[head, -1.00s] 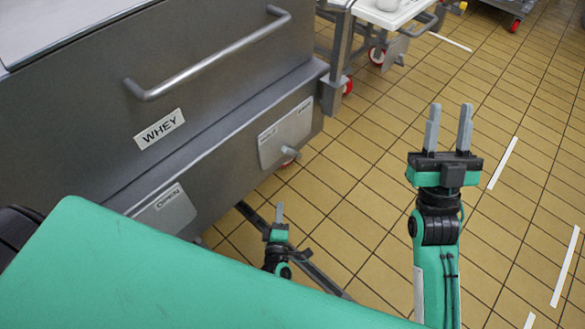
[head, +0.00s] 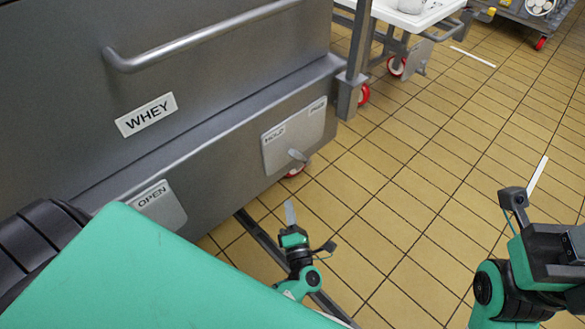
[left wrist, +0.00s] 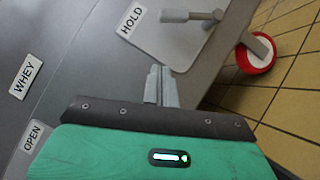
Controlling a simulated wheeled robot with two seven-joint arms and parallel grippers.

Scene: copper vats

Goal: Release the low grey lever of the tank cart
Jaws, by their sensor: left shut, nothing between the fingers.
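The tank cart (head: 220,60) is a large grey metal body marked WHEY. Low on its side a light plate (head: 277,150) reads HOLD at its left end; its right-hand label is too small to read. A small grey lever (head: 297,155) sticks out from this plate. In the left wrist view the lever (left wrist: 190,16) lies across the plate, its bar toward the HOLD label. My left gripper (head: 290,213) is shut and empty, below the lever and apart from it. My right arm (head: 510,285) stands at the right edge, its fingertips outside the picture.
A second plate (head: 172,212) reading OPEN sits lower left on the cart, partly hidden by my green body. A long handle bar (head: 200,38) runs above. A red-rimmed wheel (left wrist: 257,53) is near the lever.

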